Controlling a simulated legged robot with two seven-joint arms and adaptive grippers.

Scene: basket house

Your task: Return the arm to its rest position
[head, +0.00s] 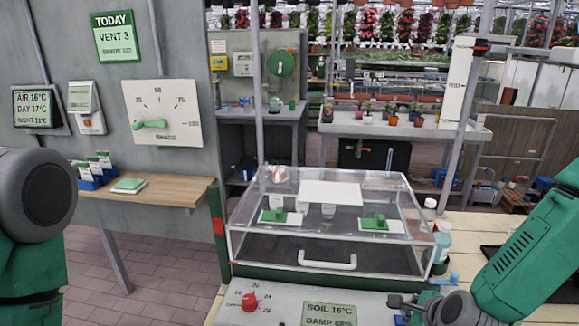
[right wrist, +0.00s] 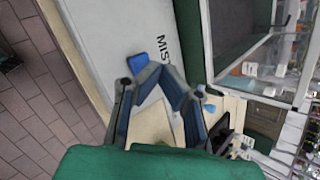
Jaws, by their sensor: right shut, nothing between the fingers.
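My right arm (head: 535,250) is green and comes in from the right in the head view. Its gripper (head: 400,304) is dark and low in that view, just right of the control panel's SOIL sign, in front of the clear case. In the right wrist view the blue-padded fingers (right wrist: 163,78) come together with nothing seen between them. They are over a pale panel (right wrist: 120,30) with lettering that starts "MIS". My left arm (head: 30,230) shows only as a grey joint and green link at the left edge; its gripper is out of view.
A clear lidded case (head: 258,238) with a white handle stands mid-bench. A red knob (head: 249,302) and a SOIL sign (head: 330,314) are in front of it. A blue lever (head: 443,280) lies close to my right gripper. A wooden shelf (head: 160,196) is at left.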

